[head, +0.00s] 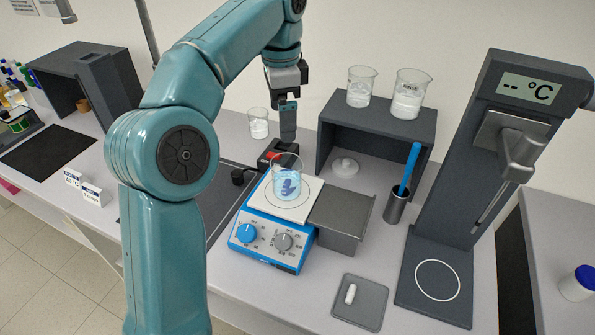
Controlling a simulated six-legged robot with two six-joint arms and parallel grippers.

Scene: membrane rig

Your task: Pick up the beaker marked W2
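Several glass beakers are in the head view; the marking on each is too small to read, so I cannot tell which is W2. Two beakers with white contents, a left one (361,86) and a right one (409,95), stand on top of the dark shelf box (423,123). A smaller beaker (258,124) stands on the bench at the back, left of my gripper. A beaker with blue in it (287,180) stands on the hotplate. My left gripper (288,135) points down behind that beaker, above a red and black item. Its fingertip gap is unclear. My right gripper is out of view.
The blue and white hotplate (262,240) has a grey block (341,222) beside it. A dark cup with a blue rod (397,203), a tray with a white bar (361,303) and a tall °C stand (460,190) are to the right. My arm hides part of the left bench.

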